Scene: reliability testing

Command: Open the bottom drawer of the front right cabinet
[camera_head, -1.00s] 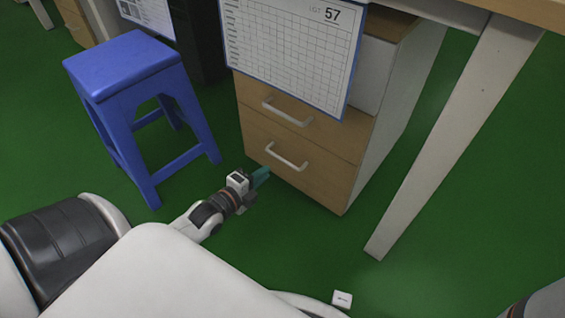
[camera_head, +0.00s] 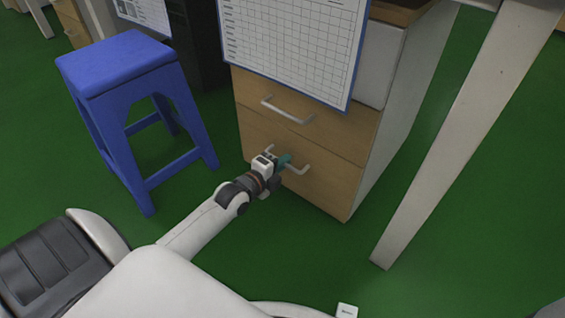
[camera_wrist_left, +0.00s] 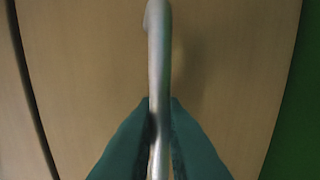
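The front right cabinet (camera_head: 400,75) has wooden drawer fronts. Its bottom drawer (camera_head: 335,185) is closed, with a pale bar handle (camera_head: 298,169). My left gripper (camera_head: 284,161), with teal fingers, is at this handle and covers its middle part. In the left wrist view the handle (camera_wrist_left: 159,50) runs upright between the two fingertips (camera_wrist_left: 160,105). They sit close against both sides of it and look shut on it.
The upper drawer's handle (camera_head: 287,110) is above my left gripper, below a hanging chart (camera_head: 290,45). A blue stool (camera_head: 125,65) stands left of the cabinet. A white table leg (camera_head: 465,140) slants at the right.

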